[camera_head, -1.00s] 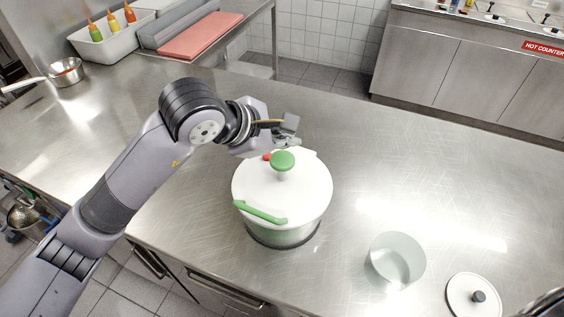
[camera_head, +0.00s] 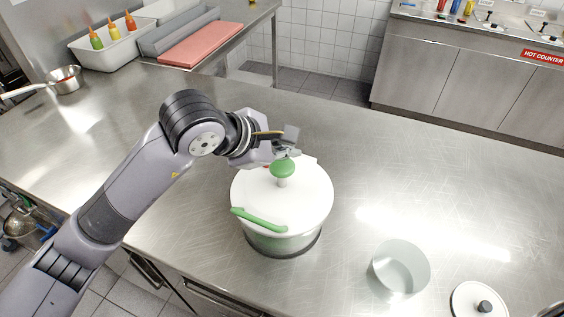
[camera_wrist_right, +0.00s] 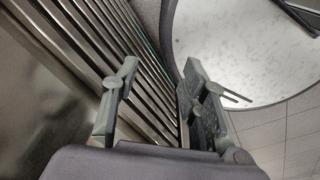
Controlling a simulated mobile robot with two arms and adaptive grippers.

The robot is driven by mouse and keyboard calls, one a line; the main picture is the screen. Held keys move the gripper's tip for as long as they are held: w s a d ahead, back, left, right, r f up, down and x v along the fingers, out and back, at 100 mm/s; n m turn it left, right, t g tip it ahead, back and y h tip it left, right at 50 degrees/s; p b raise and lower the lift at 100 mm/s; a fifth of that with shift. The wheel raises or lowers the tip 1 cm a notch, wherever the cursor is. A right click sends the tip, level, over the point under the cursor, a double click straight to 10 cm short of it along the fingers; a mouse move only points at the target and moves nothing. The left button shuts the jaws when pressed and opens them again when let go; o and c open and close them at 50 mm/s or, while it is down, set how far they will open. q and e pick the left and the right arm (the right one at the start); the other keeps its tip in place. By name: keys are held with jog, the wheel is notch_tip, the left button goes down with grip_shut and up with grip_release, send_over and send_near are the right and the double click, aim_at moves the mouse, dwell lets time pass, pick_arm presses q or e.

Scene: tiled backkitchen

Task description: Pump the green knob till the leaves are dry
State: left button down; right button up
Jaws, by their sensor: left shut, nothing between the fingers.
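The salad spinner has a white lid (camera_head: 305,200) and a clear bowl below it, upright on the steel table. The green knob (camera_head: 283,169) stands up on its short pale stem in the middle of the lid. A green handle (camera_head: 258,219) lies along the lid's near left edge. The leaves are hidden under the lid. My left gripper (camera_head: 287,147) is shut and empty, right at the knob's top and far side; I cannot tell whether it touches. My right gripper (camera_wrist_right: 162,92) shows in the right wrist view, its fingers apart with nothing between them.
A clear empty container (camera_head: 399,268) and a white round lid with a dark knob (camera_head: 484,306) stand at the front right. A saucepan (camera_head: 66,80), a white bin with bottles (camera_head: 112,49) and a red board (camera_head: 200,42) are at the back left.

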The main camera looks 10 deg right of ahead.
aim_at(284, 167)
dwell(0.7)
pick_arm(q)
jog(key=shift+f, duration=0.15)
jog(key=shift+f+b, duration=0.3)
jog(key=shift+b, duration=0.45)
jog(key=shift+f+b, duration=0.5)
jog(key=shift+b, duration=0.1)
jog(key=shift+f+b, duration=1.35)
jog(key=shift+b, duration=0.2)
dwell(1.2)
dwell(0.4)
jog(key=shift+r+p, duration=0.7)
jog(key=shift+r, duration=1.55)
